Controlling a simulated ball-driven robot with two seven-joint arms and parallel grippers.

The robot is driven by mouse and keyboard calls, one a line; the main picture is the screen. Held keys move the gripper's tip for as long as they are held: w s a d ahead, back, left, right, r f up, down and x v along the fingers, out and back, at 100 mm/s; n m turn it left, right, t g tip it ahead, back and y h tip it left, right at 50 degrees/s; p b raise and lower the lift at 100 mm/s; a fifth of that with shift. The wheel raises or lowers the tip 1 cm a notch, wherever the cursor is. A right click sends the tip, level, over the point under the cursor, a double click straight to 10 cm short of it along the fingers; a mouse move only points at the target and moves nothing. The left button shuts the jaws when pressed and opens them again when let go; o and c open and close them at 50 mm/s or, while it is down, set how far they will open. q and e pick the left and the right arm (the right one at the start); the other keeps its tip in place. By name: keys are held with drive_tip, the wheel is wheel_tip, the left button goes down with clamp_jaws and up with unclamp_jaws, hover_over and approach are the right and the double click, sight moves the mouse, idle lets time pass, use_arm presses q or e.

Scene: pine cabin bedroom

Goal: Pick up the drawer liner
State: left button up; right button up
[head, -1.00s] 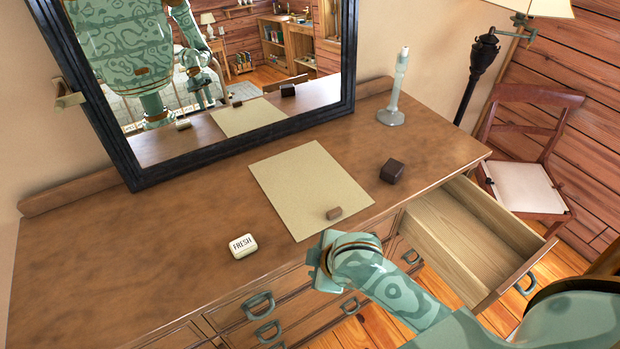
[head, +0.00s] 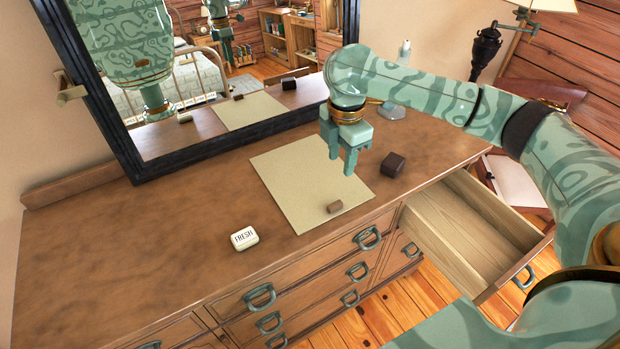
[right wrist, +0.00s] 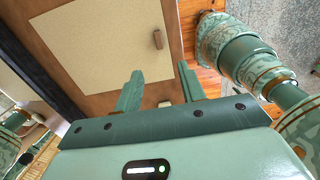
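The drawer liner (head: 290,190) is a flat beige sheet lying on the dresser top; it also shows in the right wrist view (right wrist: 100,50). A small brown block (head: 334,207) rests on it near its front edge. My right gripper (head: 341,165) points down above the liner's right part, its two fingers apart with nothing between them. In the right wrist view the fingers are spread. My left gripper is not directly in view.
A dark brown box (head: 393,167) stands right of the liner, and a white FRESH tin (head: 244,239) left of it. The right drawer (head: 465,235) is open and looks empty. A black-framed mirror (head: 100,130) stands behind. A candlestick (head: 392,110) is partly hidden by my arm.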

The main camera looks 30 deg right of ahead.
drive_tip(key=b, duration=0.4)
hover_over(337, 203)
drive_tip(key=f, duration=1)
drive_tip(key=shift+s+a, duration=0.15)
drive_tip(key=shift+a, duration=0.1)
drive_tip(key=f+b, duration=0.2)
drive_tip(key=f, duration=0.3)
drive_tip(key=shift+d+f, duration=0.2)
drive_tip(key=shift+r, duration=0.15)
drive_tip(key=shift+c, duration=0.9)
clamp_jaws()
